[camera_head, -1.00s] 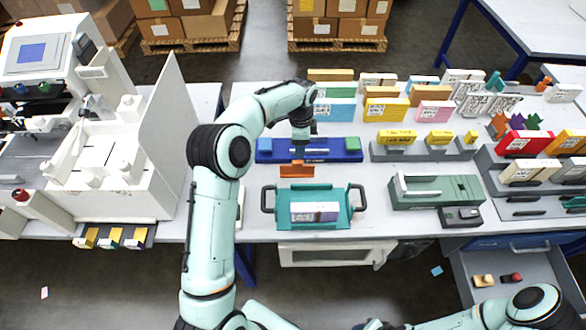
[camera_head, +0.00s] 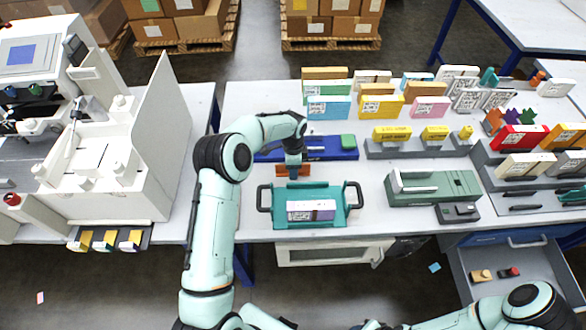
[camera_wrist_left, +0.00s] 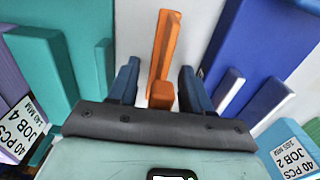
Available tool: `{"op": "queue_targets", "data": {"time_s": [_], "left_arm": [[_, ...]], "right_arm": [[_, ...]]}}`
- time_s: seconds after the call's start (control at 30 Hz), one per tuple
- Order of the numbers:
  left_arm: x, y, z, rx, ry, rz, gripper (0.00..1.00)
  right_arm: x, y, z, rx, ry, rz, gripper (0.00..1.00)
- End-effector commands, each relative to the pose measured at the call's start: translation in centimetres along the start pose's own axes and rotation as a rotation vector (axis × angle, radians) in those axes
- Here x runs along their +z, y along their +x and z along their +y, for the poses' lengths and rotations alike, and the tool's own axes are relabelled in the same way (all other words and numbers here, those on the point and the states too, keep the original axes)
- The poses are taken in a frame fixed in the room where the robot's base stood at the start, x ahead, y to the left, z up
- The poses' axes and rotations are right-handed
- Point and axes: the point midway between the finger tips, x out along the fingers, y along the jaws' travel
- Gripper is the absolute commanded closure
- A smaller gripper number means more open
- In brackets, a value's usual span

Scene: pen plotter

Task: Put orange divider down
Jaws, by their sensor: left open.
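The orange divider (camera_head: 281,170) stands on the white table in the gap between the blue rack behind it and the teal tray in front. My left gripper (camera_head: 293,174) is low over the divider and hides its middle in the head view. In the left wrist view the divider (camera_wrist_left: 165,45) lies between the two open dark fingers (camera_wrist_left: 158,85), with a gap on each side. My right arm shows at the lower right of the head view, but its gripper is out of view.
The teal tray (camera_head: 348,212) has black handles and holds a white and purple box (camera_head: 311,211). The blue rack (camera_head: 340,154) holds a green block. A green device (camera_head: 435,187) stands to the right.

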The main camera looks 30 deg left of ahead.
Motion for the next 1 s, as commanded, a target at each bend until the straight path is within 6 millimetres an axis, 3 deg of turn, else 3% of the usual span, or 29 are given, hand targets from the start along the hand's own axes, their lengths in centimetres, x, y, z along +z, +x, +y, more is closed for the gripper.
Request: {"op": "queue_targets", "data": {"time_s": [0.13,0.27,0.3,0.67,0.83,1.0], "left_arm": [[0.0,0.0,0.0,0.0,0.0,0.0,0.54],[0.0,-0.1,0.0,0.0,0.0,0.0,0.97],[0.0,-0.1,0.0,0.0,0.0,0.0,1.0],[0.0,-0.7,-0.1,-0.001,0.0,0.0,1.0],[-0.1,-3.5,-0.1,-0.005,0.0,0.002,1.0],[-0.1,-8.4,-0.2,-0.008,-0.001,0.002,1.0]], "right_arm": [[0.0,0.0,0.0,0.0,0.0,0.0,0.61],[0.0,0.0,0.0,0.0,0.0,0.0,0.61],[0.0,0.0,0.0,0.0,0.0,0.0,0.61],[0.0,0.0,0.0,0.0,0.0,0.0,0.61],[-0.1,-0.1,-0.1,0.0,0.0,0.001,0.61],[-0.4,-0.5,-0.3,-0.002,-0.002,0.005,0.61]]}}
